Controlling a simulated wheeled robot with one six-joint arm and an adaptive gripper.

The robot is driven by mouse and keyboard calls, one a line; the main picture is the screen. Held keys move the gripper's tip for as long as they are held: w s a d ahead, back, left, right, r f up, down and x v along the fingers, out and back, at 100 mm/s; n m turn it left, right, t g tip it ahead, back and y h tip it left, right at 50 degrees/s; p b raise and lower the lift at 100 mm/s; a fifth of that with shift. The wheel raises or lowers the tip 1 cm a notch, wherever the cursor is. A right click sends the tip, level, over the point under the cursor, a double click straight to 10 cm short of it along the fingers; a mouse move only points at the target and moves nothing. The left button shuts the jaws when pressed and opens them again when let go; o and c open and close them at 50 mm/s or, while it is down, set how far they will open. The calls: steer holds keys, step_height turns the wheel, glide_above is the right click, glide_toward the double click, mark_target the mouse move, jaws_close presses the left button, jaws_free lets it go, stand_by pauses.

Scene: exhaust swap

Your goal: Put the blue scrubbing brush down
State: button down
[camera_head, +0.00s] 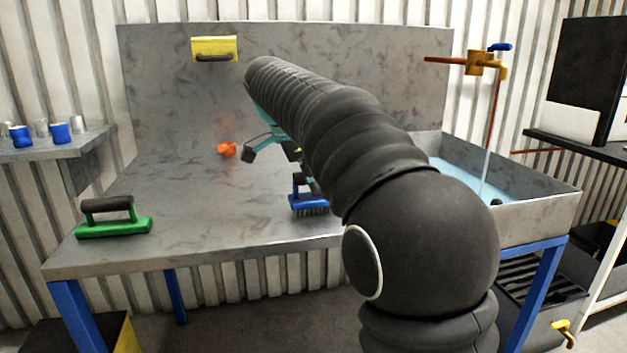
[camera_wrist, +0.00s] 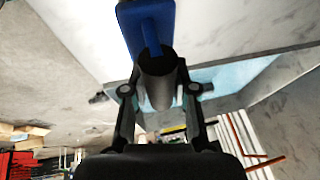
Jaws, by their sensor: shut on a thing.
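The blue scrubbing brush (camera_head: 311,203) shows in the head view near the front edge of the metal table, bristles downward. I cannot tell whether the bristles touch the tabletop. My gripper (camera_head: 292,156) is partly hidden behind my arm there. In the wrist view my gripper (camera_wrist: 158,90) is shut on the brush's dark round handle, with a finger on each side. The brush's blue body (camera_wrist: 146,22) extends to the top of that view.
A green-based brush (camera_head: 115,220) stands on the metal table (camera_head: 215,235) at left. An orange object (camera_head: 227,149) lies toward the back. A yellow brush (camera_head: 214,48) is on the back panel. A water-filled sink (camera_head: 530,215) is at right. The table's front left is mostly clear.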

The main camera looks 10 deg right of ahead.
steer(key=shift+f, duration=0.15)
steer(key=c, duration=0.9)
jaws_free()
steer(key=shift+r, duration=0.3)
steer(key=p+v, duration=0.1)
steer(key=v, duration=1)
steer(key=shift+s+a+r+p, duration=0.15)
steer(key=shift+a+r+p, duration=0.05)
steer(key=shift+r+p, duration=0.15)
